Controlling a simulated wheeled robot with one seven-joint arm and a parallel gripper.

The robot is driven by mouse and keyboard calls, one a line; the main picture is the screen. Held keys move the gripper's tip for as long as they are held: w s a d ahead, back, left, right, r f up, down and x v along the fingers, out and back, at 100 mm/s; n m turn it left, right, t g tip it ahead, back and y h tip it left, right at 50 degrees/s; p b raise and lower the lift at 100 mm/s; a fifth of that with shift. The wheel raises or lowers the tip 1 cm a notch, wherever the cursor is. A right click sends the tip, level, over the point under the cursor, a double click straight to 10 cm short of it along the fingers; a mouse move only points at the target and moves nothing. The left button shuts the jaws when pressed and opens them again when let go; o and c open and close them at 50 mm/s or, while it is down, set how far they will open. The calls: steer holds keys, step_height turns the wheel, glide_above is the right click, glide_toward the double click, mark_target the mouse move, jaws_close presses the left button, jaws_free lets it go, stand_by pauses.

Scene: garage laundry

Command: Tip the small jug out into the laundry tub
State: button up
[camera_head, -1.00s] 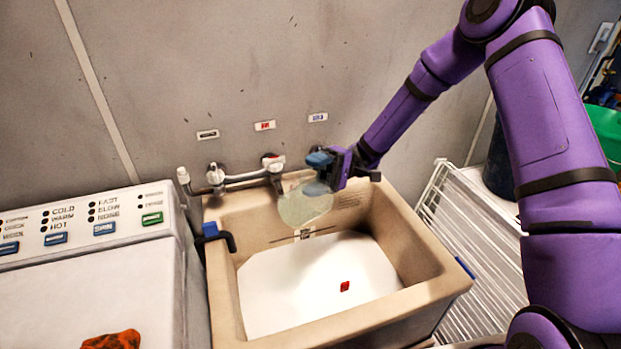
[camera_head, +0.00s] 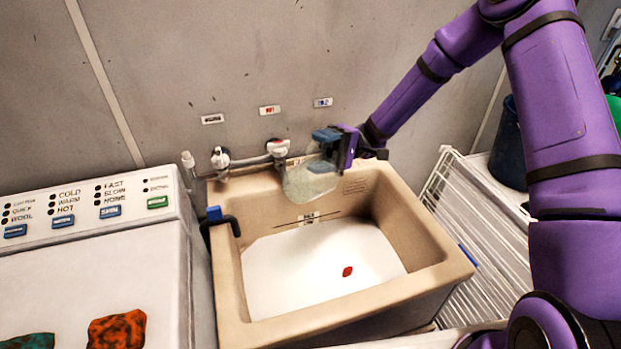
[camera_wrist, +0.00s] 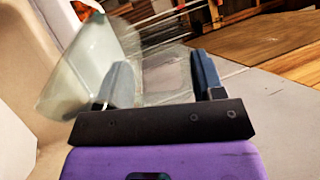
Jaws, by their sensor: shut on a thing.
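The small jug (camera_head: 309,180) is translucent, pale and greenish. My gripper (camera_head: 327,140) is shut on it and holds it over the back part of the laundry tub (camera_head: 440,283), near the taps. In the wrist view the jug (camera_wrist: 90,70) shows tilted at the left, by the left finger of my gripper (camera_wrist: 160,80). I cannot tell whether anything is in the jug. The beige tub has a white floor, and a small red piece (camera_head: 347,271) lies on it. A dark line marks its back inner wall.
Wall taps (camera_head: 278,148) with a pipe stand just behind the jug. A washing machine (camera_head: 100,270) with coloured cloths on top stands left of the tub. A white wire rack (camera_head: 460,205) and a dark bin (camera_head: 508,150) are at the right.

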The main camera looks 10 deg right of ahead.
steer(key=shift+r, duration=2.1)
steer(key=t+h, duration=0.2)
steer(key=h, duration=0.1)
steer(key=shift+r+n, duration=0.3)
steer(key=shift+r, duration=0.05)
steer(key=shift+r+t+h, duration=0.2)
steer(key=shift+t+h, duration=0.9)
steer(key=shift+h, duration=0.2)
steer(key=t+h, duration=0.1)
steer(key=r+n+t+h, duration=0.1)
steer(key=t+h, duration=0.1)
steer(key=shift+r+t+h, duration=0.1)
steer(key=shift+t+h, duration=0.7)
steer(key=shift+h, duration=0.2)
